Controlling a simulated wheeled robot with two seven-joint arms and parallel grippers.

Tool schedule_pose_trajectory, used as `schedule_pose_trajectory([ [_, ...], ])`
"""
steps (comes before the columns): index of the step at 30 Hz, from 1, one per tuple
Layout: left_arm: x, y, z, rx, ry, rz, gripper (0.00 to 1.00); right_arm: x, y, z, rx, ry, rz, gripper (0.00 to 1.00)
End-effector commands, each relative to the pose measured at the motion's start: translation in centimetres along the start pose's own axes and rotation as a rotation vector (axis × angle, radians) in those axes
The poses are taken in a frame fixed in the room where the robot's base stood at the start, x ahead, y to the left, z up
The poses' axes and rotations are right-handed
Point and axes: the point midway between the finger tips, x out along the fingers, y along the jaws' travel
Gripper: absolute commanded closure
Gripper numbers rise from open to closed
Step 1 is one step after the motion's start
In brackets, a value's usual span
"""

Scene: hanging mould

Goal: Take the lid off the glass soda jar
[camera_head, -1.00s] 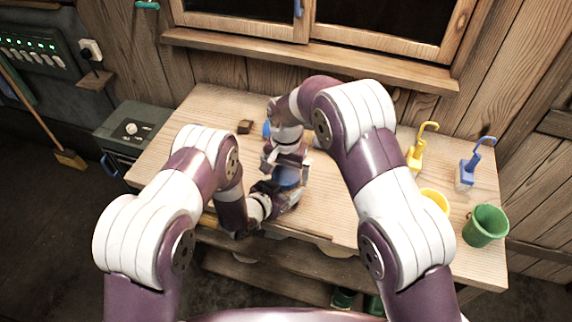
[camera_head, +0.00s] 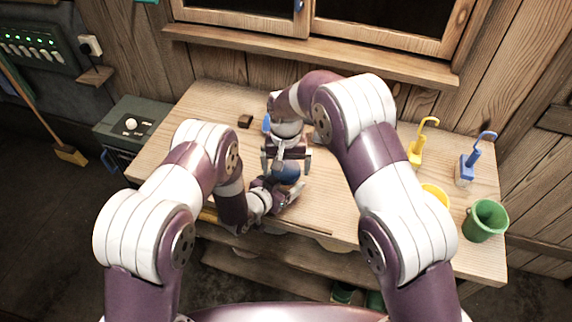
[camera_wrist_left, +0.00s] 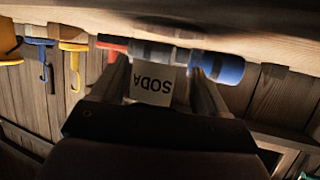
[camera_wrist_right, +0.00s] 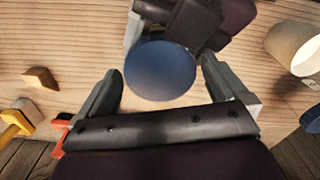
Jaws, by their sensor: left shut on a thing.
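The glass soda jar stands on the bench; its white SODA label (camera_wrist_left: 152,83) appears upside down between the left fingers in the left wrist view. Its round blue lid (camera_head: 287,174) shows in the head view and, from above, in the right wrist view (camera_wrist_right: 160,70). The lid appears to be on the jar. My left gripper (camera_head: 286,197) is shut on the jar's body, low on its side. My right gripper (camera_head: 287,160) is above the jar, pointing down. Its fingers (camera_wrist_right: 162,75) are open on either side of the lid, with gaps visible. Most of the glass is hidden.
A blue object (camera_head: 267,123) and a small brown block (camera_head: 245,121) lie behind. The bench's left part is clear.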

Motion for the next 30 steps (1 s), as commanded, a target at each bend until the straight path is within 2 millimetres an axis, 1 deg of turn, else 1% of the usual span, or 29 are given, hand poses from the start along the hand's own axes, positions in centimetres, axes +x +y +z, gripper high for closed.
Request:
schedule_pose_trajectory([
  [5, 0.0, 0.0, -0.1, 0.000, 0.001, 0.000, 1.00, 0.0, 0.0, 0.0, 0.001, 0.000, 0.000, 0.00],
  [8, 0.0, 0.0, -0.1, 0.000, 0.001, 0.000, 1.00, -0.6, 0.0, 0.0, 0.001, 0.001, -0.001, 0.00],
  [15, 0.0, 0.0, -0.1, 0.000, 0.001, 0.000, 1.00, -4.2, 0.0, 0.0, 0.001, 0.001, -0.001, 0.00],
  [17, 0.0, 0.0, -0.1, 0.000, 0.001, 0.000, 1.00, -4.5, 0.0, -0.1, 0.001, 0.000, 0.000, 0.00],
  [19, 0.0, 0.0, -0.1, 0.000, 0.001, 0.000, 1.00, -5.2, -0.3, -0.6, 0.006, 0.014, -0.007, 0.00],
  [22, 0.0, 0.0, -0.1, 0.000, 0.002, 0.000, 1.00, -6.7, -0.4, -0.8, 0.078, 0.023, -0.011, 0.00],
  [25, 0.0, 0.0, -0.1, 0.000, 0.002, 0.000, 1.00, -7.8, -0.2, -0.4, 0.199, 0.017, -0.010, 0.00],
  [27, 0.0, 0.0, 0.0, 0.000, 0.001, 0.000, 1.00, -7.8, 0.0, 0.0, 0.267, 0.003, -0.002, 0.00],
  [30, 0.0, 0.0, -0.1, 0.000, 0.001, 0.000, 1.00, -7.2, 0.0, 0.0, 0.293, -0.001, 0.001, 0.00],
])
